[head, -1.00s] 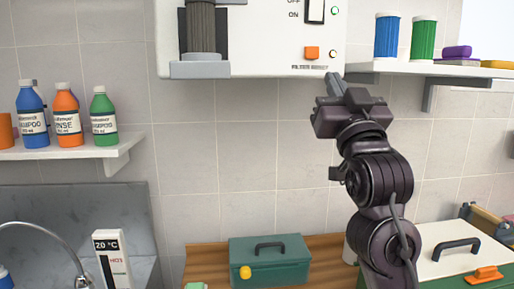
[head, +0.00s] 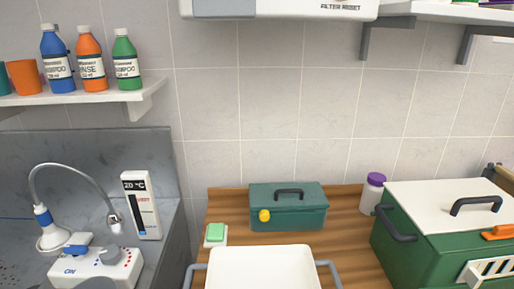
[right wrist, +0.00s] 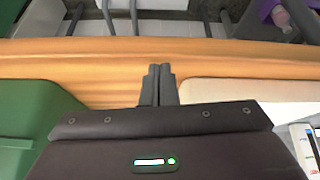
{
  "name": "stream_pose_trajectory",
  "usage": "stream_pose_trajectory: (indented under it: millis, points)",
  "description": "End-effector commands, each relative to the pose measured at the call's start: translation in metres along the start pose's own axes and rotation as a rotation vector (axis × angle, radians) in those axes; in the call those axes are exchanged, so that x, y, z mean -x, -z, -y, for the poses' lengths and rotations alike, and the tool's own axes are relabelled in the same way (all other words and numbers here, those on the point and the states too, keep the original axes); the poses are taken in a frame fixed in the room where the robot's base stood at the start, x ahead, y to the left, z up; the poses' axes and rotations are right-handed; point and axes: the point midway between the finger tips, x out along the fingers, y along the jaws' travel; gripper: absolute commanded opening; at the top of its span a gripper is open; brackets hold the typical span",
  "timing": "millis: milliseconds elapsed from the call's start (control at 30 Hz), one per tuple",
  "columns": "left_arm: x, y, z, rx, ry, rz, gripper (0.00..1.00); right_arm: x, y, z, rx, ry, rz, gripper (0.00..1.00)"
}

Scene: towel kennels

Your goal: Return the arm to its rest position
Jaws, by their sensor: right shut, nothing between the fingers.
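My right gripper (right wrist: 160,72) shows in the right wrist view, its two dark fingers together with nothing between them. It is over a wooden surface (right wrist: 60,58), with a green surface (right wrist: 30,120) to the left and a cream surface (right wrist: 250,92) to the right. Neither of my arms shows in the head view now. My left gripper is in neither current view.
In the head view, a white tray (head: 260,252), a teal box (head: 288,218) and a green bin with a white lid (head: 440,196) stand on the wooden counter (head: 345,235). A shelf with bottles (head: 140,90) and a wall unit (head: 280,8) are above.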

Motion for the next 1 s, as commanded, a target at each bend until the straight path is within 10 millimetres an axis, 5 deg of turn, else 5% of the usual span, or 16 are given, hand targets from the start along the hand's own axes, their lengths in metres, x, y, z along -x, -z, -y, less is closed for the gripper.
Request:
stream_pose_trajectory:
  millis: [200, 467, 667, 867, 1000]
  points:
    - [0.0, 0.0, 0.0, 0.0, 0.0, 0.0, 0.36, 0.004, -0.073, 0.007, 0.018, 0.017, 0.208, 0.0]
    - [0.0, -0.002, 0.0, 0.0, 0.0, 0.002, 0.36, -0.08, -0.092, 0.01, 0.019, 0.021, 0.223, 0.0]
    - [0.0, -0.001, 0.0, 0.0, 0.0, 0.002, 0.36, -0.153, -0.131, 0.015, 0.024, 0.026, 0.253, 0.0]
    - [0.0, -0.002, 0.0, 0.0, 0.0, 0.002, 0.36, -0.242, -0.213, 0.021, 0.031, 0.033, 0.298, 0.0]
    - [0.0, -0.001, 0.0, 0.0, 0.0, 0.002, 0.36, -0.289, -0.288, 0.024, 0.039, 0.037, 0.331, 0.0]
